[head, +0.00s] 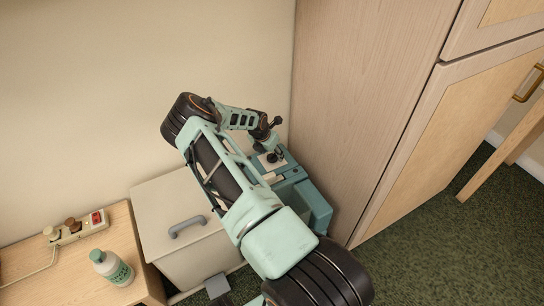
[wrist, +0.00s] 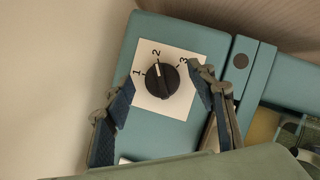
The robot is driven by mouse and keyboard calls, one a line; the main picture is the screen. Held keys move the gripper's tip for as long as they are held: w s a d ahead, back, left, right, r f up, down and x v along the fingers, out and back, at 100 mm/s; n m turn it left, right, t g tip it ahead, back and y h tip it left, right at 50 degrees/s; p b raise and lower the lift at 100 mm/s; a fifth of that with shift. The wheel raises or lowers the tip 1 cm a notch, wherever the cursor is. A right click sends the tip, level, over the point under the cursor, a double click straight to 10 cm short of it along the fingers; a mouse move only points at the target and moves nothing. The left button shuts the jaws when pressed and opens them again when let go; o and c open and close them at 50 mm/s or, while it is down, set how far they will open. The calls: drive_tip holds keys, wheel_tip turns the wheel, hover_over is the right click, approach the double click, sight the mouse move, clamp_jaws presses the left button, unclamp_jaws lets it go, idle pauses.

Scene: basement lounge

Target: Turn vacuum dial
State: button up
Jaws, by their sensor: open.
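The vacuum (head: 316,206) is a teal box standing on the floor between a pale lidded box and the tall cabinet, partly hidden by my arm in the head view. Its black dial (wrist: 162,80) sits on a white square plate (wrist: 147,52) marked 1, 2 and 3. The dial's white pointer line is toward the 2. My gripper (wrist: 162,92) is open in the wrist view, one finger left of the dial and the other right of it. I see no clear contact. In the head view my gripper (head: 268,143) is over the vacuum's top.
The pale box (head: 165,215) with a grey handle stands left of the vacuum. The wooden cabinet (head: 365,110) rises close on its right. A wooden table (head: 75,265) at lower left holds a bottle (head: 112,268) and a power strip (head: 78,228). Carpet (head: 440,240) lies free at right.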

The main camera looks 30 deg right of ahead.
drive_tip(key=shift+d+f, duration=0.15)
drive_tip(key=shift+f, duration=0.1)
drive_tip(key=c, duration=1.2)
drive_tip(key=shift+o, duration=0.2)
